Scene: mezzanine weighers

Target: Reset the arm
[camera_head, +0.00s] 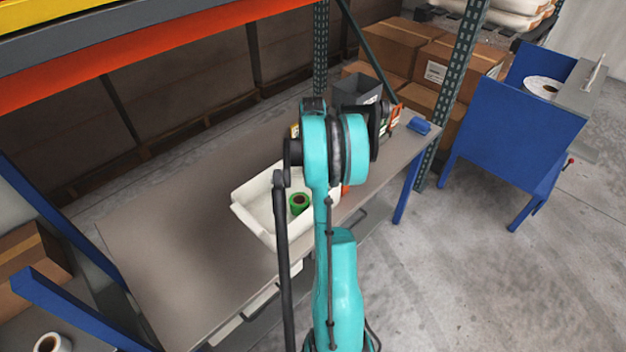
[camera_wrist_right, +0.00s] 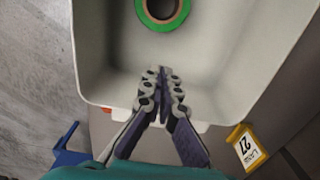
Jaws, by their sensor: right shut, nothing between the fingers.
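My right arm (camera_head: 335,150) rises from the bottom of the head view and reaches over the workbench (camera_head: 170,230). It hides the right end of a white bin (camera_head: 246,209) and my right gripper in that view. In the right wrist view my right gripper (camera_wrist_right: 163,72) is shut and empty. Its fingers point over the wall of the white bin (camera_wrist_right: 90,60). A green tape roll (camera_wrist_right: 162,12) lies inside the bin, beyond the fingertips and apart from them. The roll also shows in the head view (camera_head: 299,203). My left gripper is out of view.
A grey bin (camera_head: 356,92) and a blue object (camera_head: 419,126) are at the bench's far right end. A yellow tag marked 27 (camera_wrist_right: 246,147) is near the gripper. A rack post (camera_head: 455,85) and blue cart (camera_head: 520,130) stand right. The bench's left part is clear.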

